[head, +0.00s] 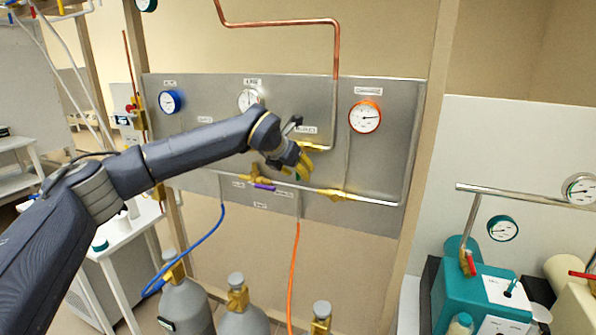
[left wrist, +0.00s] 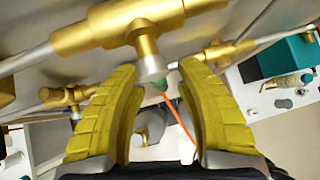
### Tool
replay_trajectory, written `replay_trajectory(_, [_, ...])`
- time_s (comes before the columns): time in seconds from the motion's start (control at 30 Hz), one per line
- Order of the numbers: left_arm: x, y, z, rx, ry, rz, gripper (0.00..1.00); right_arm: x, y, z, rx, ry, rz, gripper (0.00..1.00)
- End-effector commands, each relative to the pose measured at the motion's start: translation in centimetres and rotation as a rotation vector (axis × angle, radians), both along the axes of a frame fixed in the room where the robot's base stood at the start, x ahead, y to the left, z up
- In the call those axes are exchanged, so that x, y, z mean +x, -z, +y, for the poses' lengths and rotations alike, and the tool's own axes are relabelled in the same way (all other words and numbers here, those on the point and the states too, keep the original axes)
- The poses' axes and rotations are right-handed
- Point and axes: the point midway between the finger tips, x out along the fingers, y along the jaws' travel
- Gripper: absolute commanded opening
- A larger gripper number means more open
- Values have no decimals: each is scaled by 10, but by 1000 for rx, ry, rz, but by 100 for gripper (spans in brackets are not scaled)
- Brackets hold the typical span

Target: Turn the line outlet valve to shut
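A steel panel (head: 215,135) carries brass valves on pipes. My left gripper (head: 303,168) reaches to the lower pipe, right of a purple-handled valve (head: 264,187). In the left wrist view its two yellow fingers (left wrist: 158,80) are apart, either side of a silver stem below a brass valve body (left wrist: 120,28). The gripper covers most of this valve in the head view. Labels are too small to read, so I cannot tell which is the line outlet valve.
Blue (head: 170,101), white (head: 249,99) and orange (head: 365,116) gauges sit on the panel. A brass fitting (head: 340,194) is right of the gripper. A blue hose (head: 205,239) and an orange hose (head: 293,270) hang below, above grey cylinders (head: 187,305).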

Motion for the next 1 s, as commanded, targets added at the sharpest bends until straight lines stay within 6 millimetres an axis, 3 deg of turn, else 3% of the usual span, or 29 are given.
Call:
replay_trajectory(0.6, [-57, -67, 31, -1, -1, -3, 35, 0, 0, 3, 3, 1, 0, 44])
replay_trajectory(1.0, [-73, -83, 38, 0, -1, -1, 35, 0, 0, 4, 3, 1, 0, 44])
